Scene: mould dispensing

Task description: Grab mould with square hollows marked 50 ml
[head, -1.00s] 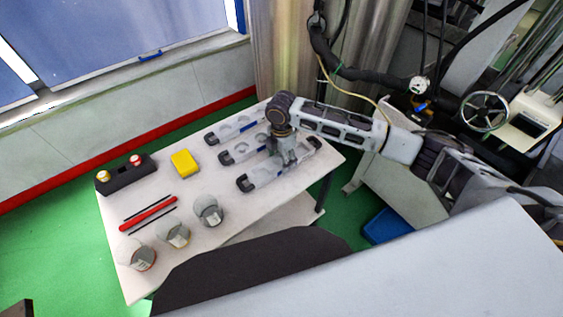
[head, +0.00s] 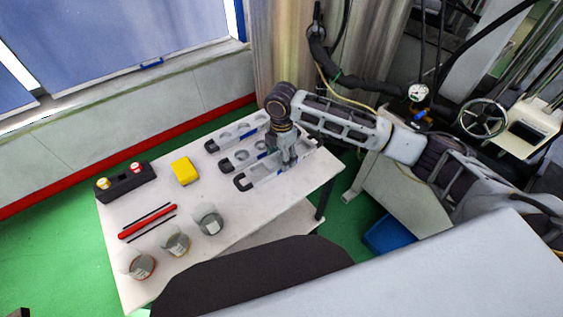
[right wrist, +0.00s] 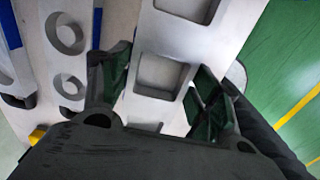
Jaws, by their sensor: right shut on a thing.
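Three grey moulds lie side by side at the far right of the white table (head: 220,257). The nearest mould (head: 246,181) is under my right gripper (head: 288,163). In the right wrist view this mould (right wrist: 170,42) has square hollows. My right gripper (right wrist: 158,90) is shut on it, with one dark finger on each side. The middle mould (head: 228,163) lies beside it; its round hollows (right wrist: 64,60) show in the right wrist view. The far mould (head: 213,145) is beyond. I cannot read a 50 ml mark. My left gripper is not in view.
Several beakers stand at the table's front left, including one glass beaker (head: 209,220). A red stick (head: 147,222) lies between dark rods. A yellow block (head: 185,171) and a black holder (head: 126,184) are at the back.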

